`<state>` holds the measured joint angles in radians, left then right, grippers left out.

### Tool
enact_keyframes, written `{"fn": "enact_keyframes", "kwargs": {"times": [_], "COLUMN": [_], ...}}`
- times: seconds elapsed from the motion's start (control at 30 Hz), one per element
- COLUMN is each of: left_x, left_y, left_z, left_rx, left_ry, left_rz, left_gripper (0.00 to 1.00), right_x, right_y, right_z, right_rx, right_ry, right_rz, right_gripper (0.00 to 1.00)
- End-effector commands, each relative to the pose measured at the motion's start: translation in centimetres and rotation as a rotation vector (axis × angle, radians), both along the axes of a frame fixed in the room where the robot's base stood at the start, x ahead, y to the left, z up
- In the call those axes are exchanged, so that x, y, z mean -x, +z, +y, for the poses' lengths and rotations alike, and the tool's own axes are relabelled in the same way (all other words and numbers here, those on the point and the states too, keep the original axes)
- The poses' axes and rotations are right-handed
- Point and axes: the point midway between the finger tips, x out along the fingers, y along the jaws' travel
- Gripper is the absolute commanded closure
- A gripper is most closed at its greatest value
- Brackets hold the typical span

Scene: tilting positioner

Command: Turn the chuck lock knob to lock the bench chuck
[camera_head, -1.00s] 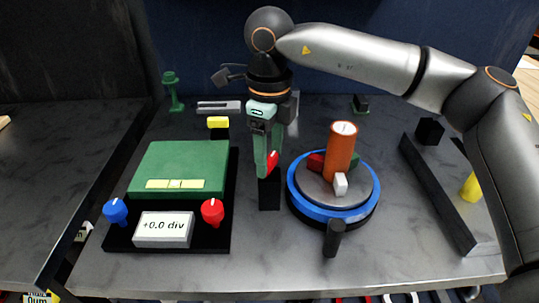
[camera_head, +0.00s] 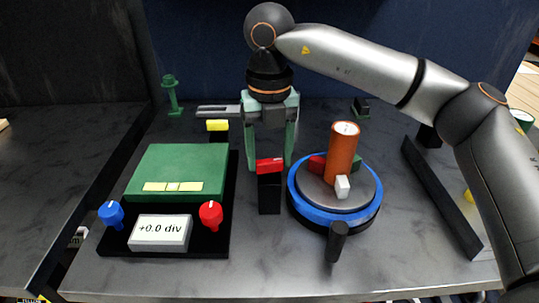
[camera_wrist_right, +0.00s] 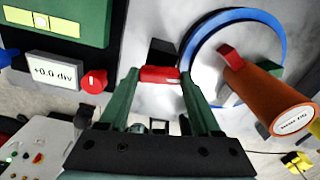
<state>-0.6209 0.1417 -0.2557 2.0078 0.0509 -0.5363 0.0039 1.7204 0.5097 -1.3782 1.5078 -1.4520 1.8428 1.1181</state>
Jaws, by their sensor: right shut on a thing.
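The chuck lock knob is a red bar (camera_head: 270,165) on top of a black post (camera_head: 269,195), left of the bench chuck. It lies crosswise in the head view and also shows in the right wrist view (camera_wrist_right: 160,75). My right gripper (camera_head: 271,160) points down from above, its green fingers on either side of the knob and shut on its ends. The bench chuck has a blue ring (camera_head: 298,197) and holds an upright orange cylinder (camera_head: 342,155) between red, green and white jaws. A black handle (camera_head: 337,240) sticks out at its front. My left gripper is not in view.
A green box (camera_head: 178,170) with a display (camera_head: 160,232) reading +0.0 div, a blue knob (camera_head: 111,214) and a red knob (camera_head: 210,215) stand to the left. A yellow-topped block (camera_head: 217,126) stands behind. A long black bar (camera_head: 440,195) lies right of the chuck.

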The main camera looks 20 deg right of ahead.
Motion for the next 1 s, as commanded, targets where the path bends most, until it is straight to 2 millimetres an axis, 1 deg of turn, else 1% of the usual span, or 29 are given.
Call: {"fn": "enact_keyframes", "kwargs": {"times": [0.2,0.4,0.93,0.97,1.0], "left_x": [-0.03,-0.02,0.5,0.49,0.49], "left_y": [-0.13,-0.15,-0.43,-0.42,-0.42], "left_z": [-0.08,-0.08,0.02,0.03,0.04], "left_rx": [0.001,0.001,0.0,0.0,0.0], "left_ry": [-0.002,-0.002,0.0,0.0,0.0], "left_rz": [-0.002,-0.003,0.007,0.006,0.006], "left_gripper": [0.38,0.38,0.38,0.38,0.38], "right_x": [-0.08,-0.09,-0.11,-0.11,-0.11], "right_y": [0.11,0.14,0.18,0.18,0.18], "right_z": [-0.02,-0.03,-0.05,-0.05,-0.05], "right_rx": [-0.002,-0.001,-0.001,-0.001,-0.001], "right_ry": [-0.124,-0.185,-0.21,-0.21,-0.209], "right_rz": [-0.004,-0.004,-0.005,-0.005,-0.005], "right_gripper": [0.91,0.91,0.91,0.34,0.3]}}
